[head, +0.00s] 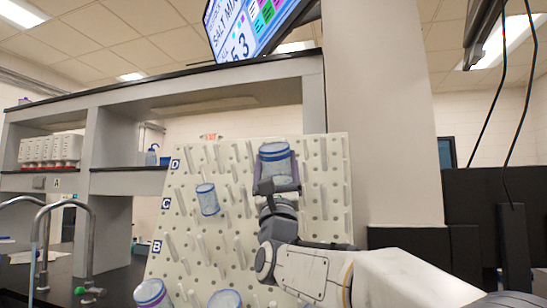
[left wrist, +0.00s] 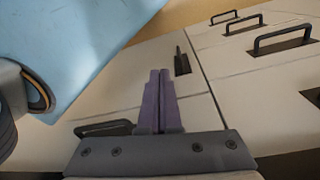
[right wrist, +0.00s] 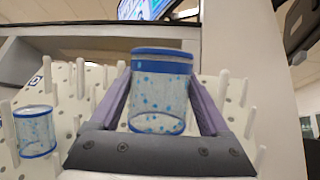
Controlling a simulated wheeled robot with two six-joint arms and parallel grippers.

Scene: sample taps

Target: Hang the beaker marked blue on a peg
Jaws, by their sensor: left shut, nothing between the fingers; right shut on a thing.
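A clear beaker with a blue rim, blue base band and blue dots (right wrist: 160,95) is between the fingers of my right gripper (head: 277,178), which is shut on it. In the head view this beaker (head: 274,155) is upright in front of the upper part of the white pegboard (head: 325,225), near the row marked D. Whether it touches a peg cannot be told. A smaller blue-banded beaker (head: 207,199) hangs on the board to its left and also shows in the right wrist view (right wrist: 36,131). My left gripper (left wrist: 160,75) is shut and empty, away from the board.
A purple-rimmed beaker (head: 150,292) and a blue-rimmed one (head: 225,300) are low on the board. Bare pegs surround the held beaker. Grey shelving (head: 110,140) stands behind, with a tap (head: 42,235) at left. In the left wrist view are drawers with handles (left wrist: 285,38).

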